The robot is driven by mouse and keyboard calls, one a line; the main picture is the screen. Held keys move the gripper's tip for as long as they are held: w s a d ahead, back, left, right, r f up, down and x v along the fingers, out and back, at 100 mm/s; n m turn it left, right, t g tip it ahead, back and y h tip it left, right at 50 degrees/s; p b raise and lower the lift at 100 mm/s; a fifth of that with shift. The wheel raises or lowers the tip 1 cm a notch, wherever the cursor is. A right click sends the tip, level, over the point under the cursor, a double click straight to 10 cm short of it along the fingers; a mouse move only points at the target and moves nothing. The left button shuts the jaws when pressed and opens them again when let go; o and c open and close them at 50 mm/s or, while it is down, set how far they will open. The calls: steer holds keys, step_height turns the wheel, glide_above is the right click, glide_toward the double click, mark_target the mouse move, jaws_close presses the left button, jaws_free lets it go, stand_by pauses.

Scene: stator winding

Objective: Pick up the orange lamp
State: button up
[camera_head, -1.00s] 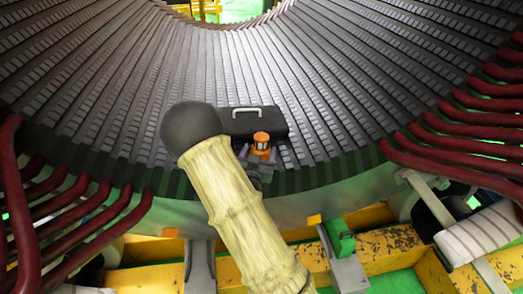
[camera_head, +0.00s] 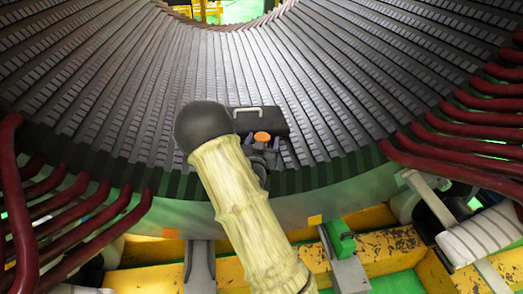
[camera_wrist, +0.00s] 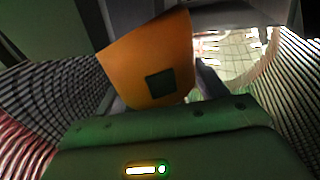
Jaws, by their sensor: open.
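The orange lamp (camera_head: 262,137) stands on the dark slotted stator surface, in front of a black case. Only its orange top shows in the head view; my gripper hides the part below. In the wrist view the orange body (camera_wrist: 150,45), with a dark square on its face, is large and close in front of my gripper. My gripper (camera_head: 265,150) is open at the lamp, with its dark fingers around the lamp's lower part. I cannot tell whether either finger touches it.
The black case (camera_head: 272,121) with a light handle is close behind the lamp. Dark red curved bars (camera_head: 465,148) stand at the right, and more (camera_head: 75,215) at the left. The slotted surface (camera_head: 330,75) beyond the case is clear.

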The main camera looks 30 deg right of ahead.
steer(key=c, duration=0.9)
steer(key=shift+r, duration=0.15)
step_height(320, 180, up, 10)
steer(key=p, duration=0.3)
